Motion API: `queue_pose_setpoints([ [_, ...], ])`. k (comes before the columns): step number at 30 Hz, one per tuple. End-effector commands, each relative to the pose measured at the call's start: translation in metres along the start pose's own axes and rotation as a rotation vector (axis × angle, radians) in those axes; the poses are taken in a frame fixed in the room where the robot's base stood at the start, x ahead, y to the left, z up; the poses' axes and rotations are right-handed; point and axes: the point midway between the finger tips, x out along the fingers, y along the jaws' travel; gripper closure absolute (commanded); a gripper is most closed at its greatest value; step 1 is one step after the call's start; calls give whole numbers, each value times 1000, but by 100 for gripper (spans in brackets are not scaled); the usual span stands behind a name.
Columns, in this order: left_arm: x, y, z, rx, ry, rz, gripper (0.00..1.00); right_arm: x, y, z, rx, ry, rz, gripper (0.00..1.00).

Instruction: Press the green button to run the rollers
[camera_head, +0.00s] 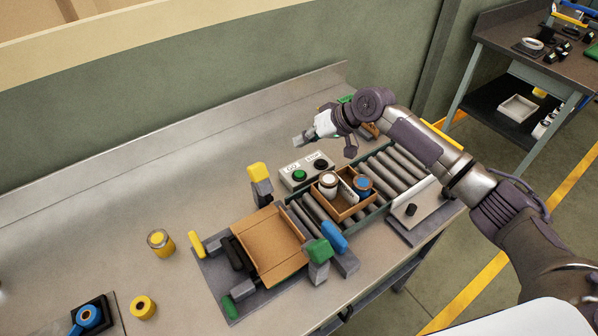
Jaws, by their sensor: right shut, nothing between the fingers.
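The green button (299,175) sits on a light control box (291,184) behind the roller conveyor, labelled "GO". A black button (320,164) labelled "STOP" is beside it. My right gripper (301,141) is shut and empty, above and behind the box, apart from the green button. The rollers (385,173) run across the bench, and an orange-brown box (327,202) holding a white-topped can (328,180) and a blue-topped can (362,184) rests on them. My left gripper is not in view.
An open cardboard tray (268,246) lies at the conveyor's left end, among yellow, green and blue-topped blocks. A raised edge runs along the wall.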

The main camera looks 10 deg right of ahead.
Motion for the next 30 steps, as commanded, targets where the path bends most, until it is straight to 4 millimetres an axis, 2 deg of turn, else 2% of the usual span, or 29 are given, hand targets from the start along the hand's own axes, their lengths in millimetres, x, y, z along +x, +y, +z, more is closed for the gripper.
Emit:
queue_pose_setpoints([
  [4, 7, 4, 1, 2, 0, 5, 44, 5, 4, 4, 0, 0, 0, 100],
  [12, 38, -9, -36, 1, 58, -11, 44, 27, 20, 20, 1, 0, 0, 100],
  [18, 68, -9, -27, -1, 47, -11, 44, 48, 35, 35, 1, -1, 1, 100],
  [24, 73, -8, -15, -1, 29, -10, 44, 59, 43, 43, 1, 1, -1, 100],
  [30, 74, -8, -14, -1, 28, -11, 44, 61, 44, 44, 0, 1, -1, 100],
])
